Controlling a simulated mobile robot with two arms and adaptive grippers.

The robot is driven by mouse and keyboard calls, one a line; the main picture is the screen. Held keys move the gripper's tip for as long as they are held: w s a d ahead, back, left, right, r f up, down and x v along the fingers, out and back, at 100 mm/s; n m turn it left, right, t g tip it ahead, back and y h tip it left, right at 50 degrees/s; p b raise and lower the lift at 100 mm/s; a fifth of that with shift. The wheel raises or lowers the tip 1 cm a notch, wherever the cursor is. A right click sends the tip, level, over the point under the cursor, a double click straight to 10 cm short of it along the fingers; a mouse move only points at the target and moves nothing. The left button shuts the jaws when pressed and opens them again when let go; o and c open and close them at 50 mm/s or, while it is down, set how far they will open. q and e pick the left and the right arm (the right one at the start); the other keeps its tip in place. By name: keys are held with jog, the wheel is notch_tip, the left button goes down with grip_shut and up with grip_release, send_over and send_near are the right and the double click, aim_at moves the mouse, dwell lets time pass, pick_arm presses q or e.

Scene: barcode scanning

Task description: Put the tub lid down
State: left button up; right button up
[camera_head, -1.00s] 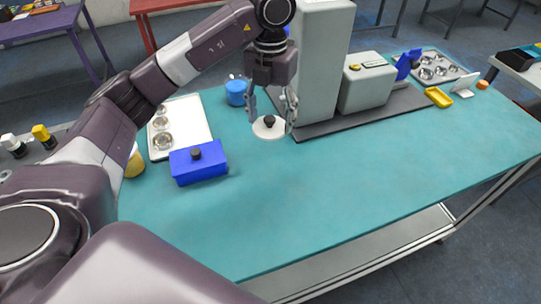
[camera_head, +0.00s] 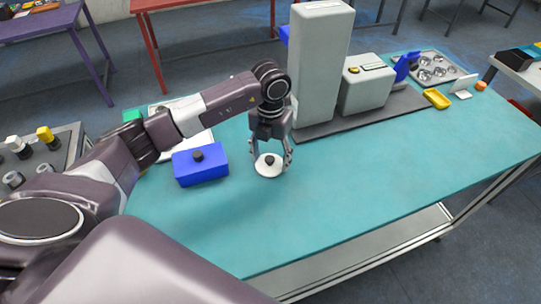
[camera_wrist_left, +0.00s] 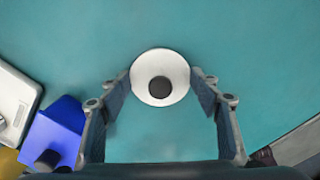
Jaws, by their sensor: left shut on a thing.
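The tub lid (camera_head: 265,170) is a round white disc with a black knob, near the middle of the teal table. My left gripper (camera_head: 272,160) points down over it and is shut on its rim from two sides. In the left wrist view the lid (camera_wrist_left: 160,62) sits level between the two fingertips, knob facing the camera. Whether the lid touches the table I cannot tell. My right gripper is not in view.
A blue box (camera_head: 208,172) with a black knob stands left of the lid. A grey machine with a tall column (camera_head: 320,70) on a dark base (camera_head: 330,128) stands behind it, to the right. The teal table (camera_head: 350,190) is clear in front and to the right.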

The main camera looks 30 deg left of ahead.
aim_at(271, 157)
pick_arm(q)
jog(key=o, duration=0.5)
jog(key=shift+f, duration=0.1)
jog(key=o, duration=0.5)
jog(key=shift+c, duration=0.2)
jog(key=shift+r, duration=0.25)
jog(key=shift+w+r, duration=0.1)
jog(key=shift+r, duration=0.2)
notch_tip(271, 157, up, 11)
jog(key=b, duration=0.3)
